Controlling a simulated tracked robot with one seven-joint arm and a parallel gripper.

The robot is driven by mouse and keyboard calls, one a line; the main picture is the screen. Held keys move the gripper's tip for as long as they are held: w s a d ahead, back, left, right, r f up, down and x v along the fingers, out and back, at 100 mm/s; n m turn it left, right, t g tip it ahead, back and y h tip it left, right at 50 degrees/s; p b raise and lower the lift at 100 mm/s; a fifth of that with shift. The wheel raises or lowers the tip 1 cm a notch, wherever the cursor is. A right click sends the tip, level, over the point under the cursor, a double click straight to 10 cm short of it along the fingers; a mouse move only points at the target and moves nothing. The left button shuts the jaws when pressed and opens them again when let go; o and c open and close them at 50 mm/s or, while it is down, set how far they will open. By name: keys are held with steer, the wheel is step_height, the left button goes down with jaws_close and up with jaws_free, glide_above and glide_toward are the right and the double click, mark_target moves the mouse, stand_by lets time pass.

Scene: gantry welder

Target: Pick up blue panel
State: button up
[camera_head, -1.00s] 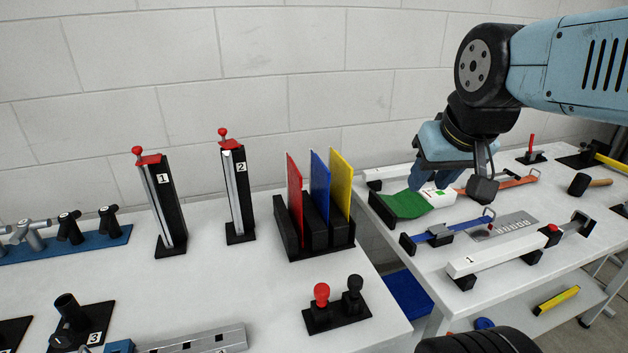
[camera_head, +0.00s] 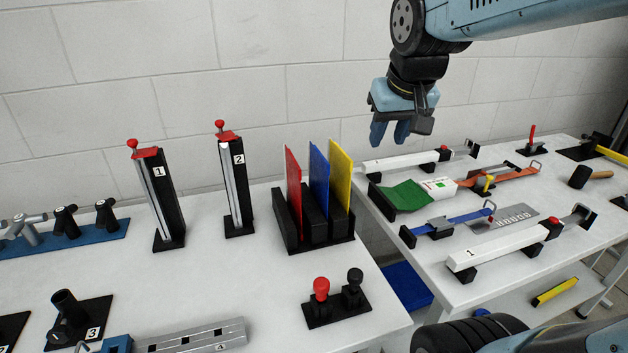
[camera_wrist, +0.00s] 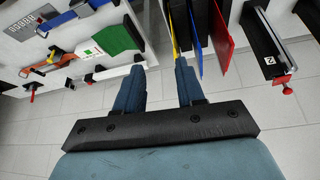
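The blue panel (camera_head: 319,187) stands upright in a black slotted rack (camera_head: 343,240), between a red panel (camera_head: 294,182) and a yellow panel (camera_head: 341,178). In the wrist view the blue panel (camera_wrist: 194,30) shows as a thin edge beyond my fingertips, between the yellow panel (camera_wrist: 173,35) and the red panel (camera_wrist: 224,35). My gripper (camera_head: 389,140) hangs above and to the right of the rack, fingers pointing down. In the wrist view its two fingers (camera_wrist: 182,66) are apart with nothing between them. It touches no panel.
Slider stand 2 (camera_head: 238,190) and stand 1 (camera_head: 166,200) stand left of the rack. A base with red and black knobs (camera_head: 337,312) lies in front. The right table holds a green ramp (camera_head: 405,196) and several rail fixtures. A gap separates the tables; a wall rises behind.

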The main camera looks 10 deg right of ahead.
steer(key=n, duration=0.1)
glide_toward(319, 151)
steer(key=r, duration=0.1)
steer(key=shift+g+y, duration=0.4)
steer(key=shift+y, duration=0.1)
steer(key=x, duration=0.8)
steer(key=shift+w+d, duration=0.2)
steer(key=shift+d, duration=0.05)
steer(key=shift+d+x, duration=0.1)
steer(key=shift+x, duration=1.25)
steer(key=shift+d+x, duration=0.15)
steer(key=shift+x, duration=1.2)
steer(key=shift+a, duration=0.1)
jaws_close()
